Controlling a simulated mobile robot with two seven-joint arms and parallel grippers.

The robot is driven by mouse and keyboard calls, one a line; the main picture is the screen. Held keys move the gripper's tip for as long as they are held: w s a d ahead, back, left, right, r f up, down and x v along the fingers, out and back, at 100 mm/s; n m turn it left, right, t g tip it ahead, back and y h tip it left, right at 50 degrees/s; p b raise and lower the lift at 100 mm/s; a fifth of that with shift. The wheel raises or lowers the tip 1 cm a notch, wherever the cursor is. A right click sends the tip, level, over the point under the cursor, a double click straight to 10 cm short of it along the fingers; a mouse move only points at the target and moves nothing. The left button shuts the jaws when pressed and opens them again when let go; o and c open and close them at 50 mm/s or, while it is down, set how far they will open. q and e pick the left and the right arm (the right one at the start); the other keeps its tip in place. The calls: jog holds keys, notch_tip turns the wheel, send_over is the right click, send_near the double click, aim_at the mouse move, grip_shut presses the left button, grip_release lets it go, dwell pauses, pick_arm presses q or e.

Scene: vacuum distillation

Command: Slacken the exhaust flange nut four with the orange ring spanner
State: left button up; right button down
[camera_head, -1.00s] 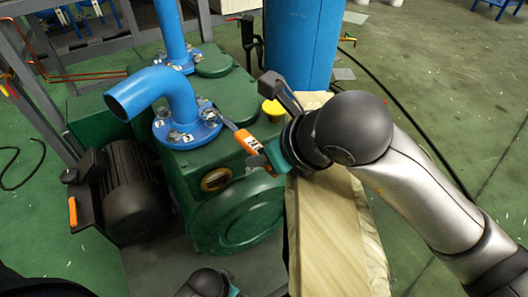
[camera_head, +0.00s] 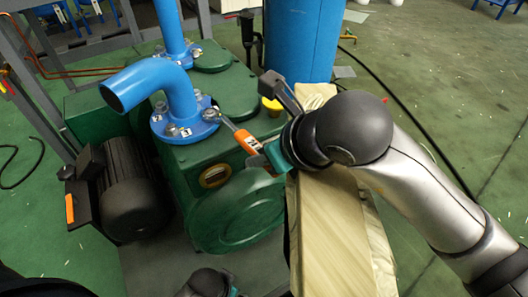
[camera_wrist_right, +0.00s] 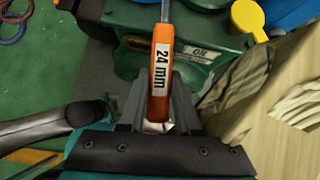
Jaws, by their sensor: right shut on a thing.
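The orange ring spanner (camera_head: 247,141) is in my right gripper (camera_head: 267,157). In the right wrist view, my right gripper (camera_wrist_right: 157,115) is shut on the orange handle (camera_wrist_right: 160,80), marked "24 mm". Its steel shank points toward the blue exhaust flange (camera_head: 185,126) at the foot of the bent blue pipe (camera_head: 150,85). The spanner's ring end is close to a nut (camera_head: 210,113) at the flange's right edge. I cannot tell whether it is around the nut. Several nuts carry small number labels, too small to read surely. Part of my left gripper (camera_head: 230,290) shows at the bottom edge; its fingers are hidden.
The green pump (camera_head: 238,210) stands below the flange, with a black motor (camera_head: 130,190) to its left. A yellow cap (camera_head: 272,106) and a blue cylinder (camera_head: 300,45) are behind the spanner.

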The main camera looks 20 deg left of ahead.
jog(key=shift+w, duration=0.1)
jog(key=shift+w+d+n+g+y+b, duration=0.2)
jog(key=shift+w+d+n+b, duration=0.2)
jog(key=shift+w, duration=0.2)
jog(key=shift+w+d+n+g+y+b, duration=0.1)
jog(key=shift+w+d+n+g+b, duration=0.15)
jog(key=shift+w+n, duration=0.25)
jog(key=shift+w, duration=0.15)
jog(key=shift+w+d+n+g+b, duration=0.3)
jog(key=shift+w+n, duration=0.1)
jog(key=shift+w, duration=0.2)
jog(key=shift+w+d+n+g+b, duration=0.2)
jog(key=shift+w+n+b, duration=0.15)
jog(key=shift+w, duration=0.25)
notch_tip(320, 180, up, 8)
jog(key=p, duration=0.5)
jog(key=shift+r, duration=0.2)
